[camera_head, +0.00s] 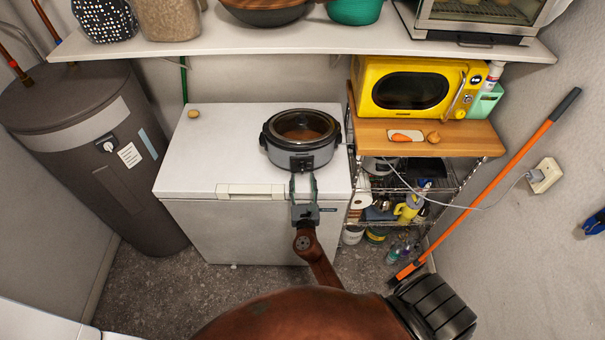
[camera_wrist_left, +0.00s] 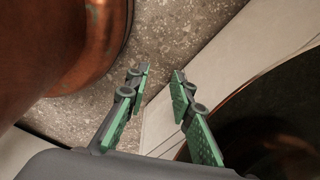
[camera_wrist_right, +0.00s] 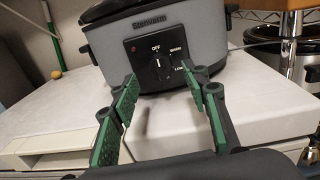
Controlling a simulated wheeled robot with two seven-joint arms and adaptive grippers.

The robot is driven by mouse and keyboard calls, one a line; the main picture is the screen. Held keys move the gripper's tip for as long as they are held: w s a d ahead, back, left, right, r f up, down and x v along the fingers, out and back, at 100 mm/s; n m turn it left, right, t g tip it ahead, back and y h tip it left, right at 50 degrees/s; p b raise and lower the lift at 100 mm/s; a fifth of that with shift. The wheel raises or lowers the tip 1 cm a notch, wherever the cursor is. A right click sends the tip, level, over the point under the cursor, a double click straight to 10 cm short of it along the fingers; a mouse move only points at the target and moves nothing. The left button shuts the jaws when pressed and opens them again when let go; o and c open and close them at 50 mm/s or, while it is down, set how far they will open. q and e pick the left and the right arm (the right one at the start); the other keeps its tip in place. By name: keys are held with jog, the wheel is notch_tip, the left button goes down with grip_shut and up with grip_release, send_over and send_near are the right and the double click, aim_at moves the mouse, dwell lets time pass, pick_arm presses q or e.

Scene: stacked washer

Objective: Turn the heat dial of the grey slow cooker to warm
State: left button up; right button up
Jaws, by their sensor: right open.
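The grey slow cooker (camera_head: 300,140) with a dark rim and glass lid stands on the white chest freezer (camera_head: 222,140). In the right wrist view its front (camera_wrist_right: 210,45) shows a black panel with the heat dial (camera_wrist_right: 160,62), marked OFF at the top and other settings to the right. The dial's pointer looks roughly upright, towards OFF. My right gripper (camera_head: 303,178) is open in front of the panel, its green-padded fingers (camera_wrist_right: 157,85) on either side of the dial, apparently short of it. My left gripper (camera_wrist_left: 161,72) is open and empty over the floor, away from the cooker.
A yellow microwave (camera_head: 415,88) sits on a wooden-topped wire rack to the right. A shelf (camera_head: 300,42) crosses above the freezer. A second cooker (camera_wrist_right: 277,70) stands on the rack. A small round item (camera_head: 194,113) lies at the freezer's back left. The freezer top left of the cooker is mostly clear.

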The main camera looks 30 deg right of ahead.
aim_at(302, 172)
jog(key=shift+x, duration=1.95)
jog(key=shift+c, duration=0.4)
grip_shut()
jog(key=shift+b, duration=0.35)
jog(key=shift+f+m+b, duration=0.15)
jog(key=shift+m+b, duration=0.7)
jog(key=shift+m, duration=0.45)
jog(key=m+b, duration=0.3)
jog(key=m, duration=0.1)
jog(key=shift+m, duration=0.3)
jog(key=shift+m+b, duration=1.55)
jog(key=shift+m, duration=0.75)
